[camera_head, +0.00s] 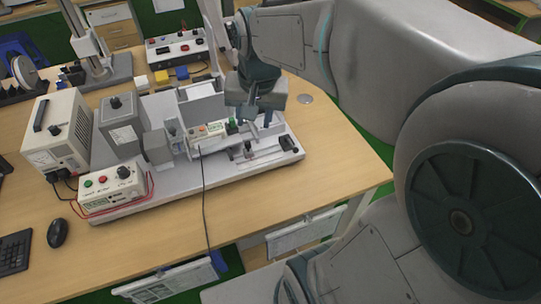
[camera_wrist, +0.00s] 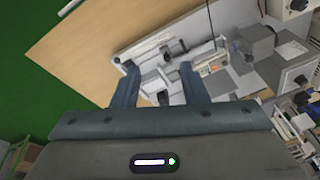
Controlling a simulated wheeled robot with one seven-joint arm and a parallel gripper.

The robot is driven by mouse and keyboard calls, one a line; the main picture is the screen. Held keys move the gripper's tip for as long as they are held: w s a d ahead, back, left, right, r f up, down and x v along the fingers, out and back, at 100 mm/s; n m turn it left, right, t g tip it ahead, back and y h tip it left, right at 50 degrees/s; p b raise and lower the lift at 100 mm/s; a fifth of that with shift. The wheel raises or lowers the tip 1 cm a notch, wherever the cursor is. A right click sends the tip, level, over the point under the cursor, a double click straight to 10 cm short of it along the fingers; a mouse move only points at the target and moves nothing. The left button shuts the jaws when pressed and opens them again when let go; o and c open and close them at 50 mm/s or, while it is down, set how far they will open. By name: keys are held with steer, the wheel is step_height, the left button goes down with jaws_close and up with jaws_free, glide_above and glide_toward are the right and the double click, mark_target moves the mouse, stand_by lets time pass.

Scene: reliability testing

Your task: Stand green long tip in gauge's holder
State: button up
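My gripper (camera_head: 254,116) hangs over the right part of the grey test rig (camera_head: 283,157). In the wrist view its two fingers (camera_wrist: 158,70) are spread apart with no object clearly held between them. A small green piece (camera_head: 232,126) stands just left of my gripper in the head view; it may be the green long tip, but it is too small to be sure. A light box with coloured buttons (camera_head: 205,132) is beside it and also shows right of the fingers in the wrist view (camera_wrist: 213,66). I cannot make out the gauge's holder clearly.
A black cable (camera_head: 204,195) runs over the front edge. The table's right front (camera_head: 335,165) is clear.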

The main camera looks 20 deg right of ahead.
steer(key=s+f+n, duration=0.3)
steer(key=s+n, duration=0.1)
steer(key=s, duration=0.6)
steer(key=shift+n+t, duration=0.4)
